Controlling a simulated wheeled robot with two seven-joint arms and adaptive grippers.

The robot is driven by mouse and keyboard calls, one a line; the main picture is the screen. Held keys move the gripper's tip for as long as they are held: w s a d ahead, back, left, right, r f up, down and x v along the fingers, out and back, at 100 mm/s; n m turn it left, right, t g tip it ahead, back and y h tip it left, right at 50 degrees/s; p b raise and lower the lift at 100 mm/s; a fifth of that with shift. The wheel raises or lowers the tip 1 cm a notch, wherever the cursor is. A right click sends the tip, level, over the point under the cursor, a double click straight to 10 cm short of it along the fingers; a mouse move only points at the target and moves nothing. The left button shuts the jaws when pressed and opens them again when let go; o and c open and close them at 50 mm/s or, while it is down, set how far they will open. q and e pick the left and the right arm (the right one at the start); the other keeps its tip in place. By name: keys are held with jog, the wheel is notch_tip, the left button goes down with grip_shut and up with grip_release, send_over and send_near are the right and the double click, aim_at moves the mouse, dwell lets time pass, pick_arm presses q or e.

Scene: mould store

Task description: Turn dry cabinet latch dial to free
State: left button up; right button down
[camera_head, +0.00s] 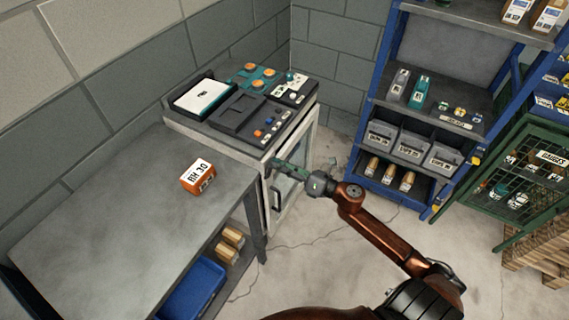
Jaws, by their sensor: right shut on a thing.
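The dry cabinet (309,139) is a pale cabinet with a glass-panelled front, standing at the end of the grey bench. A dark vertical handle (276,199) shows on its front at the left. My right gripper (277,167) reaches in from the right and is shut at the upper left of the cabinet front, on the latch dial. The dial itself is hidden behind the fingers, so its setting cannot be read. The door looks shut. My left gripper is not in view.
The cabinet top bears a dark tray (242,114) and control panels. An orange box (198,176) sits on the grey bench (120,218); a blue bin (193,290) is below. A blue rack (376,100) and green cage (520,165) stand right. Floor before the cabinet is clear.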

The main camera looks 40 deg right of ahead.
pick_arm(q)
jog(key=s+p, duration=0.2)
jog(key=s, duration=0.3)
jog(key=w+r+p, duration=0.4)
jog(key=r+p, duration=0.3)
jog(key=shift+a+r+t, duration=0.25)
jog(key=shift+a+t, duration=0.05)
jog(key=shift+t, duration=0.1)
pick_arm(e)
jog(key=m, duration=1)
jog(key=shift+d+m, duration=0.15)
jog(key=shift+m, duration=0.25)
jog(key=shift+f, duration=0.1)
jog(key=c, duration=1.9)
grip_release()
jog(key=shift+o, duration=1.2)
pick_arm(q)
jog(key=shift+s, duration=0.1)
